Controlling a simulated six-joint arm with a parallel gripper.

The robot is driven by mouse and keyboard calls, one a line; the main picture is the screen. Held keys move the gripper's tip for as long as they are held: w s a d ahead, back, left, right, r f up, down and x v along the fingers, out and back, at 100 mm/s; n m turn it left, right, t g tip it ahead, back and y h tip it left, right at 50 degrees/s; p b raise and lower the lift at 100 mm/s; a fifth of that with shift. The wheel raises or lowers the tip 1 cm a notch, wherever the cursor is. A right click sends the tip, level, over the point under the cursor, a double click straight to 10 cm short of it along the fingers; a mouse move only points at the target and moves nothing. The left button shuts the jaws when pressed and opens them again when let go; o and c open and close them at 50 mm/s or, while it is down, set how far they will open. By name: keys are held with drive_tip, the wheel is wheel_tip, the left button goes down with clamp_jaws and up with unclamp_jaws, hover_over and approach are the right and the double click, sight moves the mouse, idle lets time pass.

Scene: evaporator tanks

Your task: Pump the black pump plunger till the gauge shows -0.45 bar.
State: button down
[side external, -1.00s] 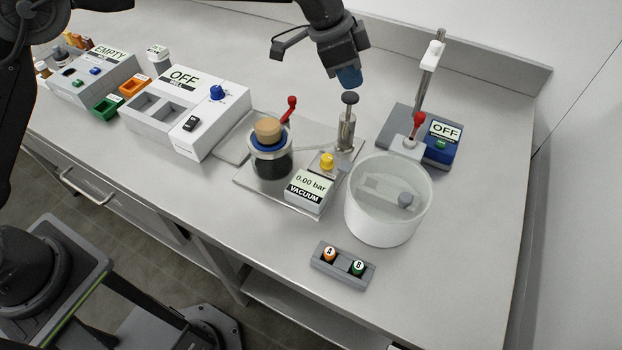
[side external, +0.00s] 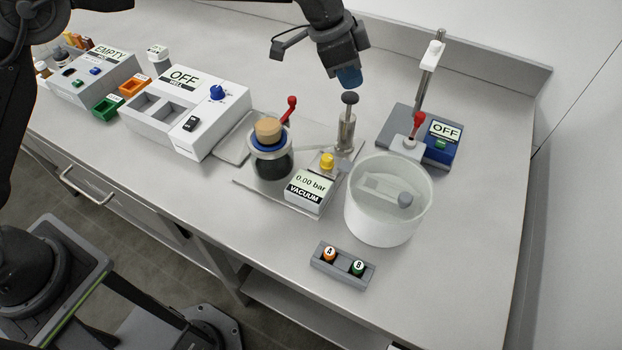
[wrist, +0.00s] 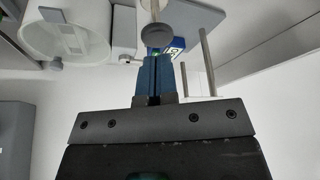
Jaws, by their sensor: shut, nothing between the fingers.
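The black pump plunger (side external: 349,98) stands up on its rod above the metal pump cylinder (side external: 346,133). My gripper (side external: 349,78) is just above the plunger knob, with its blue fingers pointing down. I cannot tell from the side external view whether they touch. In the wrist view the blue fingers (wrist: 154,72) are closed together with nothing between them, and the round grey plunger knob (wrist: 155,39) shows just beyond their tips. The vacuum gauge (side external: 309,187) reads 0.00 bar.
A jar with a cork stopper (side external: 268,130) and red-handled valve (side external: 291,103) stands left of the pump. A yellow knob (side external: 327,161) is by the gauge. A white tub (side external: 388,218) and a stand with an OFF display (side external: 444,131) are to the right.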

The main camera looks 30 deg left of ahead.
sight(346, 96)
drive_tip(key=shift+f, duration=0.1)
drive_tip(key=shift+f, duration=2.55)
drive_tip(key=shift+r, duration=2.65)
drive_tip(key=shift+f, duration=0.15)
idle(0.4)
idle(1.0)
